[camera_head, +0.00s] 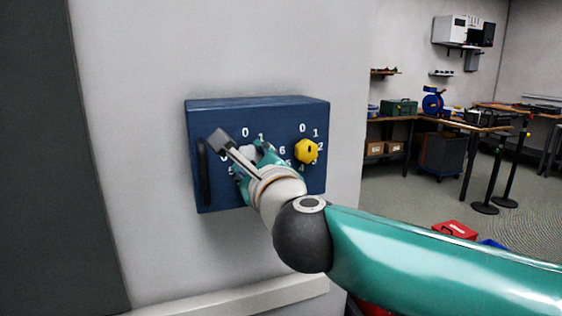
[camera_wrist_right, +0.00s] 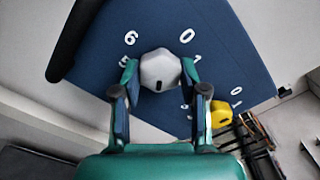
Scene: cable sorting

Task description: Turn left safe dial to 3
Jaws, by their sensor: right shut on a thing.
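The blue safe box (camera_head: 222,113) is on the grey wall, with two numbered dials on its front. The left dial, a light grey knob (camera_wrist_right: 160,68), sits between my right gripper's fingertips (camera_wrist_right: 159,72), which are shut on its sides. A dark mark is on the lower part of its face in the right wrist view. 6, 0, 1 and part of 5 show around it; the lower numerals are mostly hidden by the fingers. In the head view my right gripper (camera_head: 252,158) covers most of this dial. My left gripper is not in view.
The yellow right dial (camera_head: 307,151) is close beside my right gripper, with its own numerals. A black handle (camera_head: 204,172) stands at the box's left edge. A pale ledge (camera_head: 240,298) runs below. Workbenches and open floor lie to the right.

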